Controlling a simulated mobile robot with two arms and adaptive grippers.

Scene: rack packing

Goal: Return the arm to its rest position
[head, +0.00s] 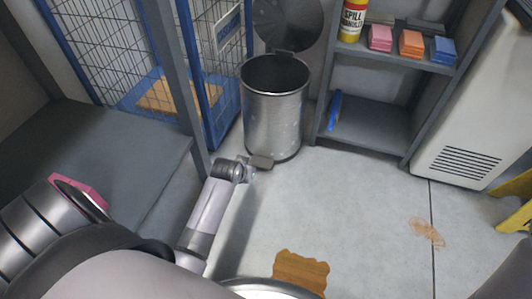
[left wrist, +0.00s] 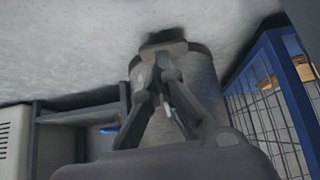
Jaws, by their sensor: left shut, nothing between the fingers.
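My left arm reaches in from the lower left in the head view. Its gripper (head: 249,174) is low over the floor at the front of a metal pedal bin (head: 272,112), beside the bin's dark pedal (head: 262,161). The bin stands upright and its round lid (head: 287,20) is raised. In the left wrist view the fingers of the left gripper (left wrist: 163,70) are shut and empty, with the bin (left wrist: 203,85) behind them and the pedal (left wrist: 164,38) just past the tips. I cannot tell whether they touch it. My right gripper is not in view.
A grey shelf rack (head: 372,120) stands right of the bin, with a yellow container (head: 352,20) and coloured blocks on it. A blue wire cage (head: 222,110) stands left. An orange-brown patch (head: 300,272) lies on the floor. The floor (head: 350,200) is otherwise mostly clear.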

